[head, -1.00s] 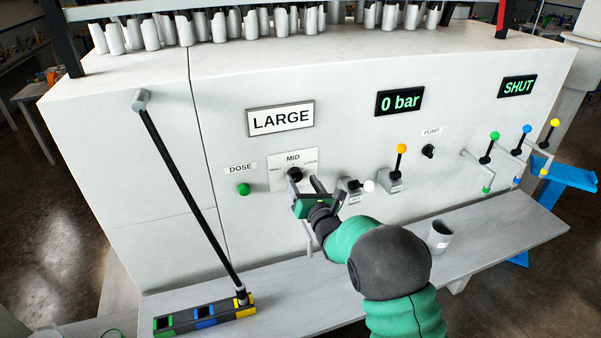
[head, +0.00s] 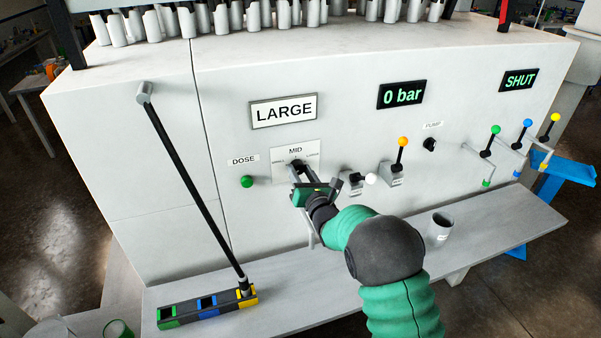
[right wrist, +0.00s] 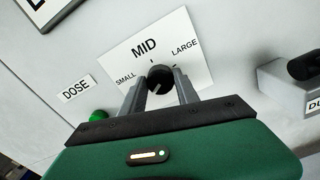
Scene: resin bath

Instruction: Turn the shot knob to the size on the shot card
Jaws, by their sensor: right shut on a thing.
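The shot card (head: 283,111) on the white panel reads LARGE. Below it is the dial plate (head: 279,154), marked SMALL, MID and LARGE; in the right wrist view the plate (right wrist: 191,64) has MID at the top and LARGE at right. The black shot knob (right wrist: 160,76) sits on it. My right gripper (head: 299,169) is shut on the knob, one finger on each side. The knob's pointer is not clear, so its setting cannot be told. My left gripper is not in view.
A green DOSE button (head: 247,181) is left of the dial. A white-tipped lever (head: 370,179) and an orange-tipped lever (head: 402,143) stand close on the right. A grey cup (head: 441,227) and a slotted tray (head: 207,308) are on the shelf below.

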